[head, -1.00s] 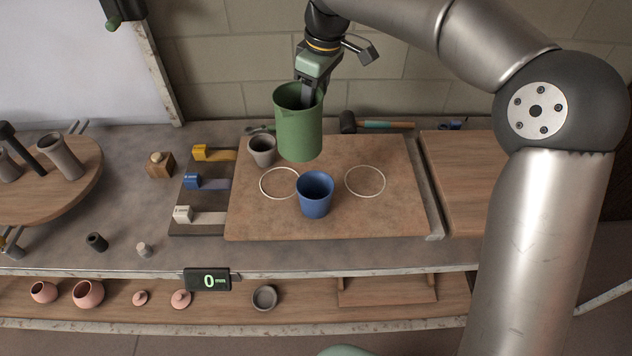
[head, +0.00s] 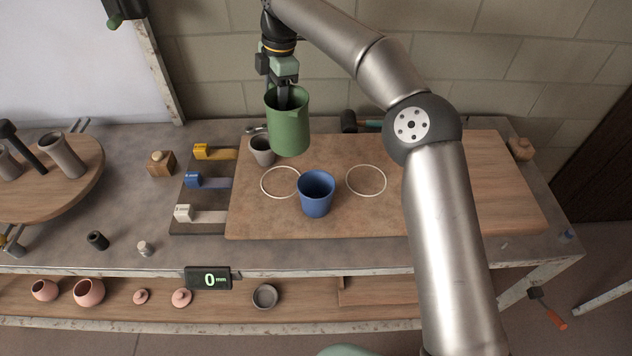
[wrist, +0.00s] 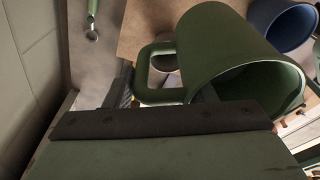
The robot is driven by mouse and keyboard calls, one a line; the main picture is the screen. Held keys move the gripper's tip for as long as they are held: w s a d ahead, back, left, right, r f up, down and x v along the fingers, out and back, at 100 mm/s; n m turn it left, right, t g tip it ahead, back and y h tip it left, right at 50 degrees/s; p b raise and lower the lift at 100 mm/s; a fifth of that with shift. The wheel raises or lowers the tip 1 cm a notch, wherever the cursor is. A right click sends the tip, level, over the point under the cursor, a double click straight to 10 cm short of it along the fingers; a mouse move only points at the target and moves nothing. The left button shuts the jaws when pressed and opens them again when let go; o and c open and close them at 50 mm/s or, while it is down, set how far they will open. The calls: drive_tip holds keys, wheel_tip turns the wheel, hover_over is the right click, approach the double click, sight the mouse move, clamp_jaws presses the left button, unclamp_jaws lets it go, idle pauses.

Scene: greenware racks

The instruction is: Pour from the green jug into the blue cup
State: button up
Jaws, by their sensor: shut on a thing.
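The green jug (head: 290,128) hangs upright above the board, behind and slightly left of the blue cup. My gripper (head: 285,97) is shut on the jug near its rim, with one finger seen inside the mouth. In the wrist view the jug (wrist: 225,50) fills the middle, its handle on the left side and its mouth toward the lower right. The blue cup (head: 317,196) stands upright on the board between two white rings. It also shows in the wrist view (wrist: 283,22) at the top right. The jug's contents cannot be seen.
A grey cup (head: 262,151) stands on the board (head: 330,226), partly behind the jug. White rings (head: 280,182) (head: 366,180) flank the blue cup. Yellow, blue and white-tagged tools lie on a dark mat (head: 205,228) at left. A mallet (head: 350,122) lies behind.

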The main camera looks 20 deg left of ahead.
sight(290, 110)
drive_tip(key=shift+d+r, duration=0.1)
drive_tip(key=shift+s+d+r+t+y, duration=0.15)
drive_tip(key=shift+s+d+t+y, duration=0.2)
drive_tip(key=shift+d+t+y, duration=0.2)
drive_tip(key=shift+s+d+t+y, duration=0.7)
drive_tip(key=shift+t+y, duration=0.15)
drive_tip(key=shift+y, duration=0.2)
drive_tip(key=shift+s+d+n+t+y, duration=0.3)
drive_tip(key=shift+s+d+t+y, duration=0.7)
drive_tip(key=shift+s+d+y, duration=0.2)
drive_tip(key=shift+s+d+r+t+y, duration=0.1)
drive_tip(key=shift+s+d+t+y, duration=0.1)
drive_tip(key=shift+d+t+y, duration=0.25)
drive_tip(key=shift+s+r+y, duration=0.1)
drive_tip(key=shift+r+y, duration=0.1)
drive_tip(key=shift+y, duration=0.25)
drive_tip(key=shift+s+r+t, duration=0.1)
drive_tip(key=shift+r+t, duration=0.05)
drive_tip(key=shift+t, duration=0.1)
drive_tip(key=shift+s, duration=0.1)
